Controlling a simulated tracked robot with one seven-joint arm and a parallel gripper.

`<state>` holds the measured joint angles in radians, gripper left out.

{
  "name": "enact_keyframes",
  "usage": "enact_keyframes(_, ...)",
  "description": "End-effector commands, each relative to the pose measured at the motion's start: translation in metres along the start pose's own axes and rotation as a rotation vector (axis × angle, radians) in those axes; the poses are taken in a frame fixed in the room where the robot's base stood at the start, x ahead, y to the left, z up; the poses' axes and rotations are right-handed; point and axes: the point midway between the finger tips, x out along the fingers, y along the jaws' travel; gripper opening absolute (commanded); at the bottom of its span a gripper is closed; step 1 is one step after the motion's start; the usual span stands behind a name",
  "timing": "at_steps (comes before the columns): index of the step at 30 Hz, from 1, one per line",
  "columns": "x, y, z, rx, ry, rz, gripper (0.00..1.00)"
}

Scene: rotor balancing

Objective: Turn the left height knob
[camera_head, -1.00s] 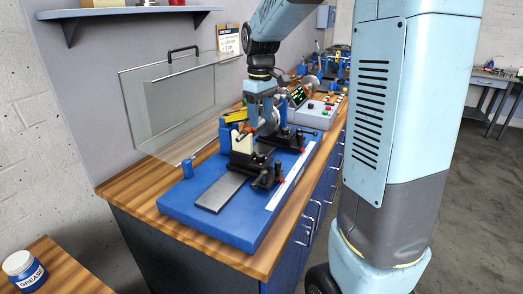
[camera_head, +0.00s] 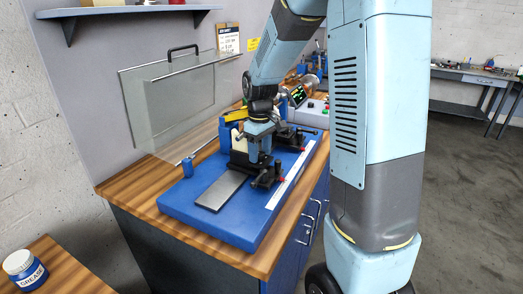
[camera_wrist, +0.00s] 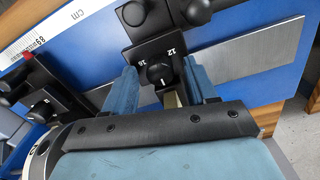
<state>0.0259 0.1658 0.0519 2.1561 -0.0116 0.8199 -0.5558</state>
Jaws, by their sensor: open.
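A black round knob (camera_wrist: 158,74) with a white pointer line and the numbers 12 and 16 beside it sits on a black stand (camera_wrist: 175,45) in the wrist view. My gripper (camera_wrist: 162,84) is open, with one blue finger on each side of the knob; I cannot tell whether they touch it. In the head view my gripper (camera_head: 260,150) points down over the nearer black stand (camera_head: 267,178) on the blue base (camera_head: 215,225). The knob is hidden there by the gripper.
A second black stand with its own dial (camera_wrist: 42,104) is at the left in the wrist view. A grey metal rail (camera_head: 220,190) and a white ruler strip (camera_head: 283,188) run along the base. A clear guard (camera_head: 165,100) stands behind. The base's near end is clear.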

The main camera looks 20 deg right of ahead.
Motion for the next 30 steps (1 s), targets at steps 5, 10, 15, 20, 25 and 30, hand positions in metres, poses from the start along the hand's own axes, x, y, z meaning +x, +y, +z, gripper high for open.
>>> enact_keyframes(5, -0.0001, 0.0001, 0.0, 0.0, 0.0, 0.0, 0.57)
enact_keyframes(10, -0.0003, 0.0002, 0.0, 0.0, 0.0, 0.0, 0.41)
enact_keyframes(15, -0.0003, 0.0003, 0.0001, 0.0, 0.0, 0.0, 0.24)
enact_keyframes(20, -0.0004, 0.0005, 0.0002, 0.001, 0.0, 0.0, 0.09)
enact_keyframes(25, -0.0004, 0.0007, 0.0002, 0.007, 0.0, 0.0, 0.01)
enact_keyframes(30, -0.0005, 0.0009, 0.0003, 0.086, 0.0, 0.0, 0.01)
